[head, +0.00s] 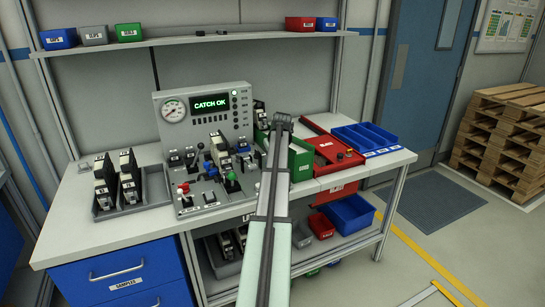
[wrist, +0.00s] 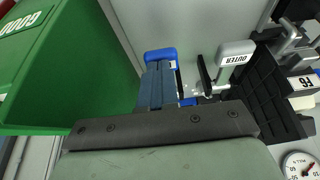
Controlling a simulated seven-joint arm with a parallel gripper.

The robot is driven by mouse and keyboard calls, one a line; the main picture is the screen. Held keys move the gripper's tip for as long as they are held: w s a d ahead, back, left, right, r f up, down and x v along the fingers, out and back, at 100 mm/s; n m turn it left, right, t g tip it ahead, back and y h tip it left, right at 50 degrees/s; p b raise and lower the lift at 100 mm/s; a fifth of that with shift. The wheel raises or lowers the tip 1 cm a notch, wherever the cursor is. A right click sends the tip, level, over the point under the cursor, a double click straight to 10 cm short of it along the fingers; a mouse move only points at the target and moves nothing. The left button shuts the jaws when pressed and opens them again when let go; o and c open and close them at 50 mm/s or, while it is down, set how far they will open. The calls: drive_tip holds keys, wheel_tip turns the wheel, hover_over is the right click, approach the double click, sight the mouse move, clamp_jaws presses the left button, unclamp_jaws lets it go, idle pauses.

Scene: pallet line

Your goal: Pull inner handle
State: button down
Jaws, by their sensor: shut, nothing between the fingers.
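In the wrist view, my gripper (wrist: 159,72) shows as slate-blue fingers close together, with nothing between them. A blue handle end (wrist: 160,54) with a partly hidden white label is just beyond the fingertips; I cannot read the label or tell whether they touch. Right of it is a light grey handle (wrist: 236,54) labelled OUTER, upside down in this view. No handle can be read as INNER. In the head view, several handles stand on the grey control station (head: 167,145), whose screen reads CATCH OK. My arm hides the gripper's fingers there.
A green bin (head: 300,164) stands close beside the gripper; its wall (wrist: 70,65) fills the wrist view's left. A red box (head: 335,150) and blue tray (head: 368,137) stand further right. Bench left front (head: 95,230) is clear.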

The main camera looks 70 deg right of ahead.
drive_tip(key=shift+s+a+f+t+h, duration=0.2)
drive_tip(key=shift+f+t+h, duration=0.25)
drive_tip(key=shift+f, duration=0.15)
drive_tip(key=shift+s+a+f+t+h, duration=0.1)
drive_tip(key=shift+a+f+t+h, duration=0.1)
drive_tip(key=shift+f+t+h, duration=0.35)
drive_tip(key=shift+d+f, duration=0.15)
drive_tip(key=shift+f, duration=0.45)
drive_tip(key=v, duration=1.4)
drive_tip(key=shift+w+r, duration=0.1)
